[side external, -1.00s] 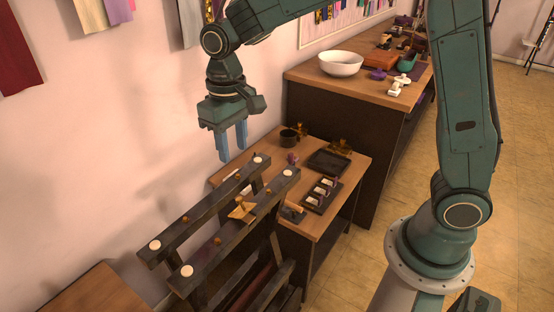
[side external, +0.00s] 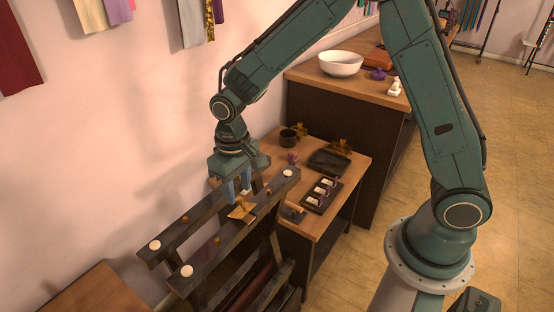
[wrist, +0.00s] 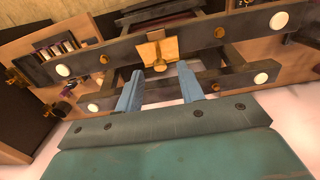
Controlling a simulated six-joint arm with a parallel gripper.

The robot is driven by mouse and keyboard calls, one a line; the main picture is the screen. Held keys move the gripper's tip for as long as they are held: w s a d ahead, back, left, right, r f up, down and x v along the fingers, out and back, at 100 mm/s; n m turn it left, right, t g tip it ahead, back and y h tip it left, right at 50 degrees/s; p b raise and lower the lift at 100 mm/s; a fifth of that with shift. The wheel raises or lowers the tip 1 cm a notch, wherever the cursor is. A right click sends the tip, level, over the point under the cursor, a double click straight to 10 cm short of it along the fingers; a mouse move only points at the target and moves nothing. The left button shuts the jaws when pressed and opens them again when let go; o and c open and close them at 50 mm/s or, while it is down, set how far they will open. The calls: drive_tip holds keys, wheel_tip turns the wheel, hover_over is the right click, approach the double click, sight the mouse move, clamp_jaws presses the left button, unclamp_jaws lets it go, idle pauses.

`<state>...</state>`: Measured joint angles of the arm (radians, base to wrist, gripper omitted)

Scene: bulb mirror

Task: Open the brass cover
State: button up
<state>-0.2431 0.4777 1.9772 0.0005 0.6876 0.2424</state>
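The brass cover (side external: 241,211) is a small gold plate on the front dark rail of the rack. In the wrist view the brass cover (wrist: 150,54) shows as a bright plate with a darker brass piece on its right side. It lies flat against the rail, and I cannot tell from these views how it hinges. My gripper (side external: 236,190) points down just behind the cover, over the gap between the two rails. In the wrist view my gripper (wrist: 172,82) has its two blue fingers apart, with nothing between them and a gap to the cover.
The dark rack (side external: 205,255) has two parallel rails with white discs and brass knobs. Behind it, a wooden table (side external: 355,168) holds a black tray (side external: 329,162), a dark cup (side external: 288,138) and a holder with several small items (side external: 322,194). A white bowl (side external: 341,64) stands on the counter.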

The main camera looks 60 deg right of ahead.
drive_tip(key=shift+f, duration=1.05)
clamp_jaws()
drive_tip(key=shift+w+g, duration=0.25)
drive_tip(key=shift+g, duration=0.05)
drive_tip(key=shift+w+g, duration=0.7)
drive_tip(key=shift+g, duration=0.55)
drive_tip(key=shift+w+g, duration=0.7)
drive_tip(key=shift+g, duration=0.55)
